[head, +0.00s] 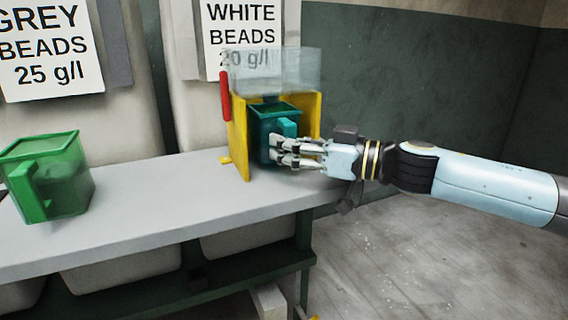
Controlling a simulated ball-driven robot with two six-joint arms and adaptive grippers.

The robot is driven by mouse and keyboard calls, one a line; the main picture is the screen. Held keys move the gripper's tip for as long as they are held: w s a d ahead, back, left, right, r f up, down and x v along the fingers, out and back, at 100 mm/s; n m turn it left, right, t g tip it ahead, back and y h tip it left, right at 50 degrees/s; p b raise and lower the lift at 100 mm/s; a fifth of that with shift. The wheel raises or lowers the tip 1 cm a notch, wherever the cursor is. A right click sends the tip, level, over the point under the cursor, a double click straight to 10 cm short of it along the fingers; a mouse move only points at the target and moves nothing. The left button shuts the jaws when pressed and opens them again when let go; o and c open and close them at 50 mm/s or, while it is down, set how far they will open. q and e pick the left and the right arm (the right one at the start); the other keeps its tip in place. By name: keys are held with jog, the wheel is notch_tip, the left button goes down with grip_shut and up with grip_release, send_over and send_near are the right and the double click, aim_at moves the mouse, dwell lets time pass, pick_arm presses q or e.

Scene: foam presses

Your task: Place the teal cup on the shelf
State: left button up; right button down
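The teal cup (262,131) stands inside a yellow press frame (240,142) on the right part of the grey shelf (190,180). Its lighter teal handle (286,128) faces the front right. My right gripper (279,151) reaches in from the right, with its fingers over the lower part of the handle and the cup's front. The fingers lie close together and hide the lower handle, so I cannot tell whether they are closed on it. My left gripper is out of view.
A green cup (65,178) stands at the left of the shelf, with bare shelf between it and the press. A clear box (278,70) sits atop the press, beside a red handle (225,97). Signs for grey and white beads hang behind.

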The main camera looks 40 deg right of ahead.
jog(key=shift+f, duration=1)
jog(key=c, duration=2)
grip_release()
jog(key=shift+f, duration=0.15)
jog(key=shift+c, duration=0.2)
jog(key=o, duration=0.6)
jog(key=shift+s+r, duration=0.1)
jog(key=shift+r, duration=0.1)
jog(key=shift+s+d, duration=0.3)
jog(key=shift+s, duration=0.2)
jog(key=p+v, duration=0.7)
jog(key=v, duration=0.3)
jog(key=shift+s+d+f, duration=0.1)
jog(key=shift+s+d, duration=0.15)
jog(key=shift+s, duration=0.05)
